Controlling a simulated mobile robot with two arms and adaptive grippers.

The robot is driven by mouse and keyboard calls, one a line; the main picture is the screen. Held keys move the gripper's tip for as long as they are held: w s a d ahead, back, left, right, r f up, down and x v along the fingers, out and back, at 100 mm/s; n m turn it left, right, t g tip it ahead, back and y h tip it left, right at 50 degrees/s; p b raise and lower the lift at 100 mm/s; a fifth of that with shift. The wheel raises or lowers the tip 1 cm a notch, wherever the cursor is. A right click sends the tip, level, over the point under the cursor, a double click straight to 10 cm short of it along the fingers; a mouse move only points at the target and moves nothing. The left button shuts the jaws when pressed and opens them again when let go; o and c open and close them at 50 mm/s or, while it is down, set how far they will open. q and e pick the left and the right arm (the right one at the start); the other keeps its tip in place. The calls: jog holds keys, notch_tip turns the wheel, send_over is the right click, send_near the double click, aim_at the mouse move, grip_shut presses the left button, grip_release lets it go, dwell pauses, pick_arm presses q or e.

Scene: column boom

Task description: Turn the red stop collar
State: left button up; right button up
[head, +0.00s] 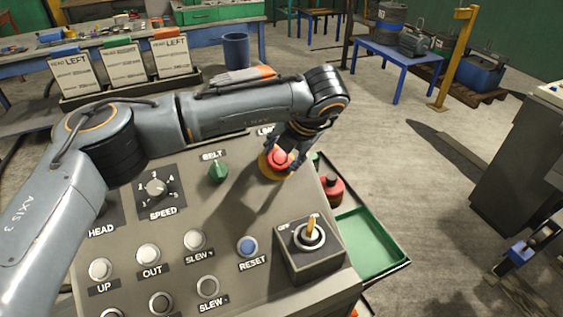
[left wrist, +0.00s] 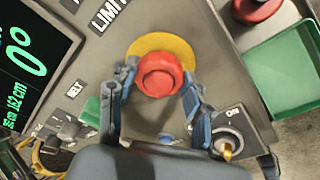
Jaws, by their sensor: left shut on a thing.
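The red stop collar (head: 279,158) is a round red knob on a yellow disc at the upper right of the grey control panel (head: 130,240). In the left wrist view the red collar (left wrist: 160,75) sits in the middle, over the yellow disc (left wrist: 150,45). My left gripper (head: 284,154) comes down on it from above. Its two fingers (left wrist: 159,82) are on either side of the red collar and shut on it. In the head view the fingers partly cover the collar. My right gripper does not show.
A green BELT switch (head: 218,172) is left of the collar. A blue RESET button (head: 248,247) and a key switch box (head: 309,245) stand nearer. Right of the panel are another red round part (head: 331,188) and a green tray (head: 368,240).

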pick_arm(q)
jog(key=shift+f+m, duration=0.15)
jog(key=shift+m, duration=0.15)
jog(key=o, duration=1.2)
jog(key=shift+w, duration=0.1)
jog(key=shift+c, duration=0.2)
jog(key=v, duration=1.2)
jog(key=shift+d, duration=0.1)
